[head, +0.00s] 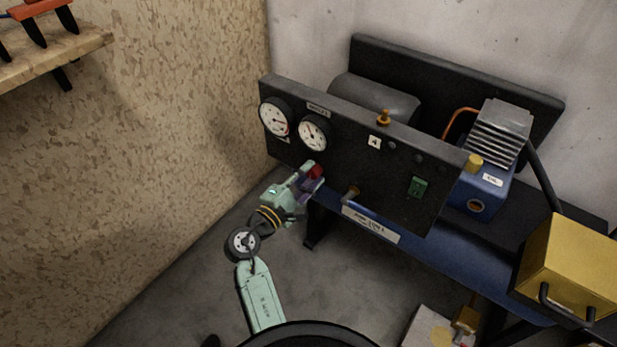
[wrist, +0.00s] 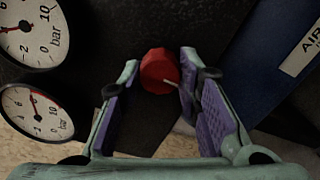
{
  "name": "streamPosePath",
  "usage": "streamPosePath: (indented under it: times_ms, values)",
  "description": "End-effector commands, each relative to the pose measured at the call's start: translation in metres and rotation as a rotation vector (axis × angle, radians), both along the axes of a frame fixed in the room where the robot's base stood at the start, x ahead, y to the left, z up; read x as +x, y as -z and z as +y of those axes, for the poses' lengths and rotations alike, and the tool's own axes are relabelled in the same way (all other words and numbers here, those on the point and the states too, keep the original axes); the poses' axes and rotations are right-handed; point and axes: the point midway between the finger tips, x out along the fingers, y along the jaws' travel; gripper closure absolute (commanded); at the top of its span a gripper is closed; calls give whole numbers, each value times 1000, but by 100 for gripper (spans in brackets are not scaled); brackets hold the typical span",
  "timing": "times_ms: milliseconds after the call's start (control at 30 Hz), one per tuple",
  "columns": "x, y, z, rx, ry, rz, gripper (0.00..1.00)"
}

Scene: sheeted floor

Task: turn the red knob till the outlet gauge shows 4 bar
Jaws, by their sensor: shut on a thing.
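The red knob (head: 315,171) sits low on the front of the dark panel, below the right gauge (head: 313,133). In the wrist view the knob (wrist: 158,72) lies between the fingertips of my gripper (wrist: 160,80), which is shut on it. A pale line or pointer shows at the knob's lower right. My gripper (head: 306,180) reaches the knob from the lower left in the head view. Two round white gauges marked bar show in the wrist view, an upper one (wrist: 30,30) and a lower one (wrist: 37,112). Both have red needles; I cannot read exact values.
A brass fitting (head: 352,192) sticks out right of the knob. A blue compressor (head: 478,192) and yellow box (head: 570,268) stand to the right. The chipboard wall (head: 170,130) is at left.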

Motion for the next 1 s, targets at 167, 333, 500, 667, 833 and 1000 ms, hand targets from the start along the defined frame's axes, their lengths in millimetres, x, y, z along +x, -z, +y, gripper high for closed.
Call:
streamPosePath:
  times_ms: [167,333,500,667,833,1000]
  values:
    - [0,0,0,-1,0,2,97]
    - [0,0,0,-1,-1,2,58]
    - [0,0,0,-2,-1,3,49]
    - [0,0,0,-2,-1,3,49]
    - [-4,0,3,-1,-1,3,49]
    - [-24,1,18,-1,-5,3,49]
